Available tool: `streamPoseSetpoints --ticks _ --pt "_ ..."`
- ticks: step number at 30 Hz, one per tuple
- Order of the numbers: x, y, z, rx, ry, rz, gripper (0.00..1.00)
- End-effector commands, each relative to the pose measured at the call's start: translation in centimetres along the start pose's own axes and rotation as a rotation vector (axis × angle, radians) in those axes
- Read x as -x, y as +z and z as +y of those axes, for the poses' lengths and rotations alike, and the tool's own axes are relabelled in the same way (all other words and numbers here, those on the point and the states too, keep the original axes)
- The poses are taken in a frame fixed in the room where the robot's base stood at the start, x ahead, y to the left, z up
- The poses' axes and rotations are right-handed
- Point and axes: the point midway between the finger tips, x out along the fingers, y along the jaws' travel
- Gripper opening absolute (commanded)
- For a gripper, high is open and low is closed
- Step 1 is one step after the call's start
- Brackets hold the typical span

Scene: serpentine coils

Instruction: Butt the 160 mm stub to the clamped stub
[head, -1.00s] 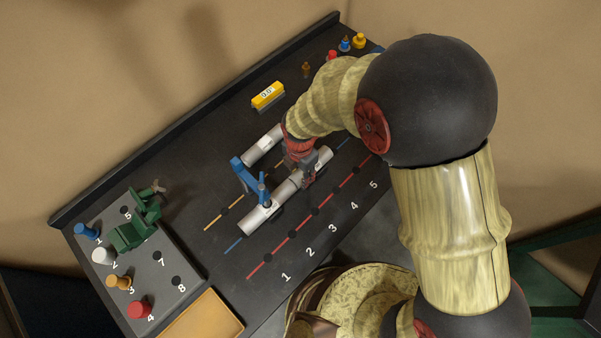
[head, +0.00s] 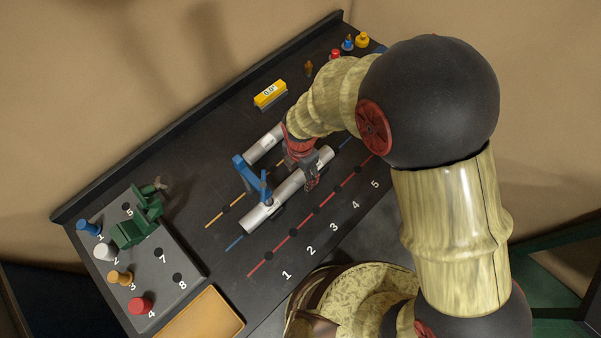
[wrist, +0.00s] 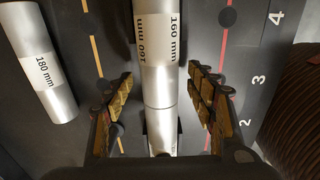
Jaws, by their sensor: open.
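The 160 mm stub (wrist: 162,60) is a silver tube with a white label, lying in line with the clamped stub (wrist: 160,125). A thin dark seam runs between them in the wrist view, with no clear gap. In the head view the 160 mm stub (head: 319,161) extends up and right from the clamped stub (head: 258,217), beside the blue clamp (head: 251,177). My gripper (wrist: 160,88) is open, one finger on each side of the tubes near the seam, with space on both sides. In the head view my gripper (head: 303,168) partly hides the tubes.
A 180 mm stub (wrist: 42,70) lies to the left in the wrist view. A yellow display block (head: 270,95) stands behind. A grey board (head: 160,280) with coloured pegs and a green fixture (head: 135,225) is at left. The bench front, with numbered red line, is clear.

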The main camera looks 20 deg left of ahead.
Motion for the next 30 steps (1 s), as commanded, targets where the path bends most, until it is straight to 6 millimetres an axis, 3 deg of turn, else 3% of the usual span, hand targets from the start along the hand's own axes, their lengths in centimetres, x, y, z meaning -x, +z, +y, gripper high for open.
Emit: streamPoseSetpoints --ticks 8,22,30 --pt "0.6 0.0 0.0 0.0 0.001 0.0 0.56" --pt "9.2 0.0 0.1 0.0 0.004 -0.001 0.56" --pt "11.8 0.0 0.0 0.0 0.0 0.0 0.56"
